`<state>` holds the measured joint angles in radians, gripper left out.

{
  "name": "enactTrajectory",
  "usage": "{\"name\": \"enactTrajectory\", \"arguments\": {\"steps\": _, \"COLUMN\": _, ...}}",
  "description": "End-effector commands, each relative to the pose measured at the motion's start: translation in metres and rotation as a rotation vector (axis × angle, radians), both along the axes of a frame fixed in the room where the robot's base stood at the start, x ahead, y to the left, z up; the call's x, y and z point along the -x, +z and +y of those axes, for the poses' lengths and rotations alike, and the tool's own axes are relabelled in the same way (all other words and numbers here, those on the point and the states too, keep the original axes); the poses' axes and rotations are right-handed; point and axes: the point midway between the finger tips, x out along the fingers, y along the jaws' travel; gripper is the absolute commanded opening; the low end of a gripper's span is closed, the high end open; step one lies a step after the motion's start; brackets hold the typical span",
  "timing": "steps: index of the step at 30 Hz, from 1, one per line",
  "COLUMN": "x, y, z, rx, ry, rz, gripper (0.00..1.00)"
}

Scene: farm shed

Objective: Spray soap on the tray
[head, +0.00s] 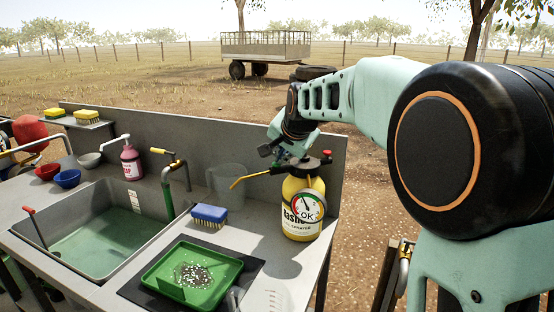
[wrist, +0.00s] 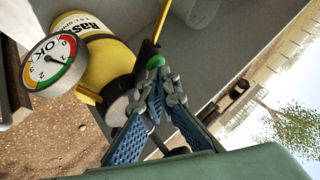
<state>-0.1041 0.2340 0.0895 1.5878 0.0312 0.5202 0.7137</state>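The yellow sprayer (head: 301,222) stands upright on the counter, right of the sink. The green tray (head: 231,270) lies in front, with pale specks on a dark patch inside. My gripper (head: 284,150) is at the sprayer's top. In the wrist view, the sprayer (wrist: 98,55) appears tilted, with its gauge (wrist: 50,63) at left. My gripper's blue-padded fingers (wrist: 158,100) overlap its dark top; their contact is unclear.
The sink (head: 105,235) with green water, a tap (head: 170,180) and a pink soap bottle (head: 131,160) are left. A low grey wall backs the counter.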

Motion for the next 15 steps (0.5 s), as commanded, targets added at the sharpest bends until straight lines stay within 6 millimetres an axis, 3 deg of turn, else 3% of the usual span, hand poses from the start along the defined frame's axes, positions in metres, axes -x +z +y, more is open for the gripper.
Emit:
{"name": "enactTrajectory", "arguments": {"steps": 1, "x": 0.003, "y": -0.010, "z": 0.001, "rx": 0.002, "ry": 0.003, "rz": 0.019, "gripper": 0.00}}
{"name": "enactTrajectory", "arguments": {"steps": 5, "x": 0.003, "y": -0.005, "z": 0.001, "rx": 0.002, "ry": 0.003, "rz": 0.018, "gripper": 0.00}}
{"name": "enactTrajectory", "arguments": {"steps": 15, "x": 0.002, "y": 0.033, "z": 0.001, "rx": 0.001, "ry": 0.002, "rz": 0.009, "gripper": 0.00}}
